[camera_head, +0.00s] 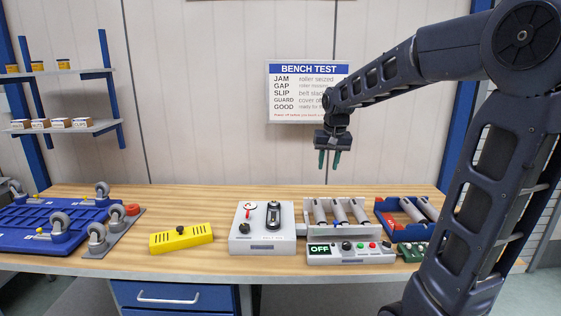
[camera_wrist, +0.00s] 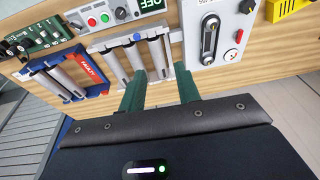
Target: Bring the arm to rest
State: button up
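My arm reaches in from the right of the head view, and my gripper (camera_head: 329,160) hangs above the bench, pointing down, in front of the wall sign. Its two green fingers stand apart with nothing between them. In the wrist view my gripper (camera_wrist: 160,92) also shows its fingers spread and empty, with the roller unit seen beyond them. The fingers are well above the bench and touch nothing.
The wooden bench (camera_head: 205,198) holds a blue caster tray (camera_head: 40,225), a yellow box (camera_head: 181,238), a grey belt unit (camera_head: 262,245), a roller unit (camera_head: 340,232), a control box reading OFF (camera_head: 350,257) and a blue-red tray (camera_head: 391,222). A sign (camera_head: 290,110) and shelves (camera_head: 70,72) are behind.

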jog(key=s+d+f+t, duration=0.1)
jog(key=s+d, duration=0.5)
jog(key=s, duration=0.4)
jog(key=s+d+f+t, duration=0.1)
jog(key=s+d+f, duration=0.1)
jog(key=s+d, duration=0.4)
jog(key=s, duration=0.4)
jog(key=shift+s+d+h, duration=0.2)
jog(key=shift+s+h, duration=0.1)
jog(key=shift+s, duration=0.1)
jog(key=shift+f, duration=0.1)
dwell(0.3)
